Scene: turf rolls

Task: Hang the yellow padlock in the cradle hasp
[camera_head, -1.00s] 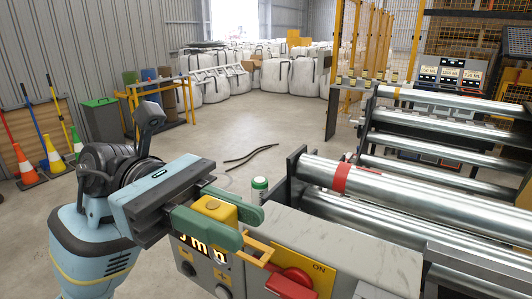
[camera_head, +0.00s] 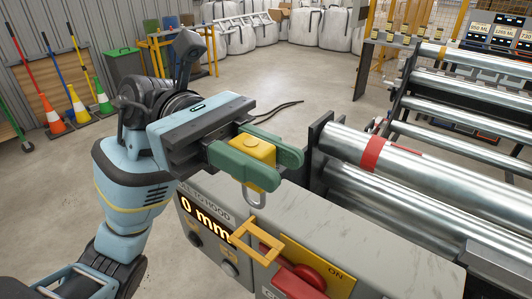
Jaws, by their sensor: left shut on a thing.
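The yellow padlock (camera_head: 258,172) is between the green fingers of my left gripper (camera_head: 272,168), which is shut on it. Its grey shackle (camera_head: 256,198) points down below the body. The cradle hasp appears to be the yellow bracket (camera_head: 258,243) on the grey control box. The padlock is above and slightly behind the bracket in the picture, and the shackle looks apart from it. My right gripper is not in view.
The control box (camera_head: 345,225) carries a display reading "0 mm", dark knobs and a red switch (camera_head: 303,277) beside the bracket. Steel rollers (camera_head: 420,170) fill the right side. Traffic cones (camera_head: 77,108) and handled tools stand at the left wall. Open floor lies behind.

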